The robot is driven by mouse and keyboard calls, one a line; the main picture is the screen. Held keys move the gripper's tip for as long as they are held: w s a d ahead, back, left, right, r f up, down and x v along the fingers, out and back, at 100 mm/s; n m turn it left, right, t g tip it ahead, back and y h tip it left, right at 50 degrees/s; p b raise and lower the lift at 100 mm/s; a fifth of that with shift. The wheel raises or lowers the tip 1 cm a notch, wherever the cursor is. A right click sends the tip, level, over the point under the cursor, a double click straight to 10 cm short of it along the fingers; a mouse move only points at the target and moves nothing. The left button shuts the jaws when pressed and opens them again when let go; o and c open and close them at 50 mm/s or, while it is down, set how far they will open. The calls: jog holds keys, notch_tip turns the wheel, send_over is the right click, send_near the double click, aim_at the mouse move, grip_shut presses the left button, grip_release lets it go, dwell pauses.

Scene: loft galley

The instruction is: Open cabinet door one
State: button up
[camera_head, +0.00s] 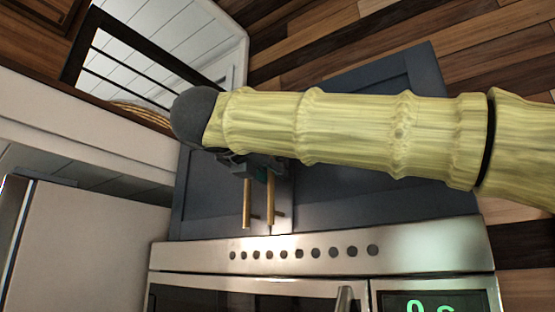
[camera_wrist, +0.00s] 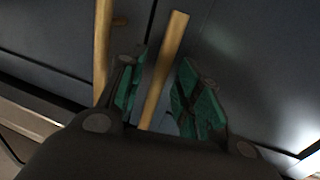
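A dark blue-grey cabinet has two doors side by side, a left door (camera_head: 203,200) and a right door (camera_head: 345,199). Both look shut. Each has a brass bar handle near the middle seam, a left handle (camera_head: 247,205) and a right handle (camera_head: 270,200). My gripper (camera_head: 258,172) is at these handles, partly hidden by my arm. In the wrist view my gripper (camera_wrist: 163,92) is open. One brass handle (camera_wrist: 166,62) runs between its green pads, with gaps showing on both sides. The other handle (camera_wrist: 102,45) is outside the left finger.
A pale appliance or panel (camera_head: 85,240) stands at the left. A black rail (camera_head: 140,45) is at upper left.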

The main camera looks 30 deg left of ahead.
jog(key=shift+w+a, duration=0.15)
jog(key=shift+w, duration=0.25)
jog(key=shift+s, duration=0.1)
jog(key=shift+c, duration=0.4)
jog(key=c, duration=0.4)
grip_shut()
jog(key=shift+f, duration=0.15)
